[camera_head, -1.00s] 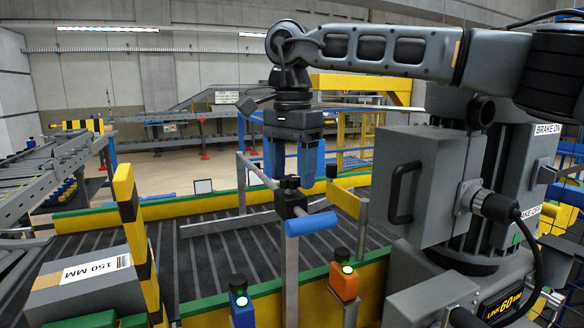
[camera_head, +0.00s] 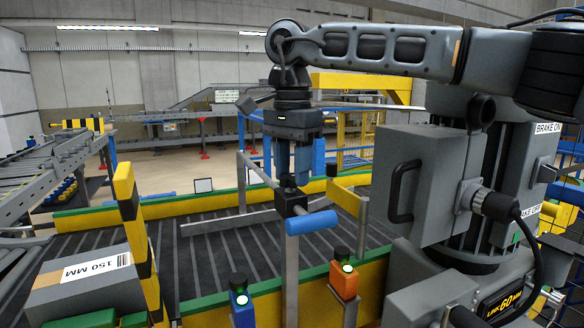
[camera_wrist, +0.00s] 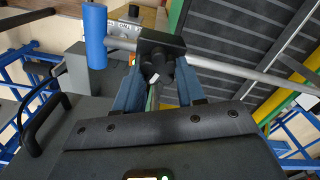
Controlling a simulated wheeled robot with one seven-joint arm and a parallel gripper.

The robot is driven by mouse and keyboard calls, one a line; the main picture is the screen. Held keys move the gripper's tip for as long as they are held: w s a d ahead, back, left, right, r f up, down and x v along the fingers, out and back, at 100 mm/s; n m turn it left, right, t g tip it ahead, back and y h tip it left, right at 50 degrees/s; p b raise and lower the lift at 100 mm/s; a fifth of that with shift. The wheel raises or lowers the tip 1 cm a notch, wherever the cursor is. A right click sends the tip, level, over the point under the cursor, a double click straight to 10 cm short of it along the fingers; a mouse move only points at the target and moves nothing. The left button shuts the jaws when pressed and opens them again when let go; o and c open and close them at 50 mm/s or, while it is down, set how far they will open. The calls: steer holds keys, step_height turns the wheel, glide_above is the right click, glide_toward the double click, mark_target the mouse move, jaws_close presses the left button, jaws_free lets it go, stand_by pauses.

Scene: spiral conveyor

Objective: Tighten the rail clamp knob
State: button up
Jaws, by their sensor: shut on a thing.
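The black rail clamp (camera_head: 291,204) sits on top of a grey upright post, where the grey guide rail (camera_head: 215,227) meets it. Its dark knob (camera_head: 289,182) stands on top of the clamp block. My gripper (camera_head: 293,181) points straight down over the clamp, with its blue-grey fingers shut on the knob. In the wrist view the lobed knob (camera_wrist: 158,68) shows between the fingertips, with the clamp block (camera_wrist: 160,43) behind it. The fingers hide part of the knob in the head view. A blue cylinder (camera_head: 311,223) projects to the right of the clamp.
The dark roller conveyor (camera_head: 200,262) runs beneath, between green and yellow side walls. A blue button post (camera_head: 240,300) and an orange one (camera_head: 344,280) stand in front. A grey box (camera_head: 85,287) and a yellow-black striped post (camera_head: 137,230) are at left.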

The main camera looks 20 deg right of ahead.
steer(key=shift+m, duration=0.3)
steer(key=m, duration=0.3)
steer(key=shift+m, duration=0.3)
steer(key=m, duration=0.4)
steer(key=shift+s+m, duration=0.15)
steer(key=shift+m, duration=0.15)
steer(key=m, duration=0.4)
steer(key=shift+s+m+b, duration=0.1)
steer(key=shift+m+b, duration=0.3)
steer(key=shift+m, duration=1.5)
steer(key=shift+a+m, duration=0.1)
steer(key=shift+m, duration=0.2)
steer(key=o, duration=1)
steer(key=shift+o, duration=0.2)
